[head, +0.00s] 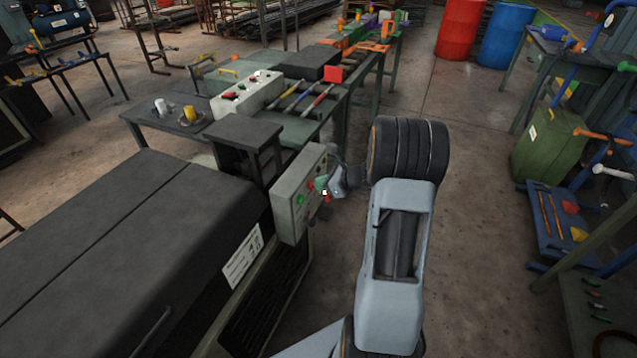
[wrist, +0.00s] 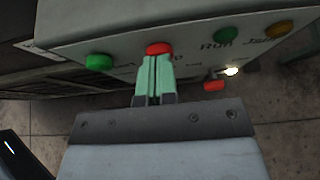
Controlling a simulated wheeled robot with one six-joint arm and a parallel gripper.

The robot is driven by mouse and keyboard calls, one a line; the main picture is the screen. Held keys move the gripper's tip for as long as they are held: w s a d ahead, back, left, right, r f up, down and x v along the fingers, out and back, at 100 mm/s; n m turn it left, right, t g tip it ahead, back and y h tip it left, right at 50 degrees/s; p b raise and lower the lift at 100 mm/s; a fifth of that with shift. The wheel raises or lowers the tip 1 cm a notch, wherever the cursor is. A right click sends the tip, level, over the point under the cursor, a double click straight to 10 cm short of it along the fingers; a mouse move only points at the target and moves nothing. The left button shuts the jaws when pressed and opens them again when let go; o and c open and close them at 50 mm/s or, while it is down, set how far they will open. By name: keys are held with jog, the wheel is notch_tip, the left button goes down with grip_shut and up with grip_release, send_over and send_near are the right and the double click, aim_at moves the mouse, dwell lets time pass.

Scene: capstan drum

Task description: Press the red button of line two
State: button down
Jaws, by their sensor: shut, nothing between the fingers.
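A grey control box (head: 291,215) is fixed beside the dark machine, and its face also fills the top of the wrist view (wrist: 130,25). My gripper (wrist: 158,57) is shut and empty, with its green fingers pointing at the box. Their tips are right at a red button (wrist: 158,48), overlapping its lower edge; I cannot tell if they press it. A green button (wrist: 99,62) is left of it. Another green button (wrist: 222,35) and an orange one (wrist: 278,29) are to the right. A second red part (wrist: 213,85) sits lower right. I cannot read a line number.
The dark machine cover (head: 130,235) fills the lower left. Red (head: 460,28) and blue (head: 506,35) drums stand at the back. Open floor (head: 478,160) lies to the right.

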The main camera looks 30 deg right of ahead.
jog(key=f+v, duration=0.1)
jog(key=v, duration=1.1)
jog(key=shift+s+d+p, duration=0.3)
jog(key=shift+s+p, duration=0.05)
jog(key=shift+s, duration=0.05)
jog(key=s+a+r+n+g+h+p, duration=0.1)
jog(key=s+a+n+g+h+p, duration=0.2)
jog(key=s+a+n+g, duration=0.9)
jog(key=a+r+n+t+h+p, duration=0.2)
jog(key=a+r+n+t, duration=0.1)
jog(key=r+n, duration=0.3)
jog(key=s+a+r+n+t+h+p, duration=0.1)
jog(key=a+r+n+t+h+p, duration=0.1)
jog(key=a+r+n, duration=0.4)
jog(key=r+n+t, duration=0.1)
jog(key=n, duration=0.3)
jog(key=shift+s+h, duration=0.25)
jog(key=shift+h, duration=0.05)
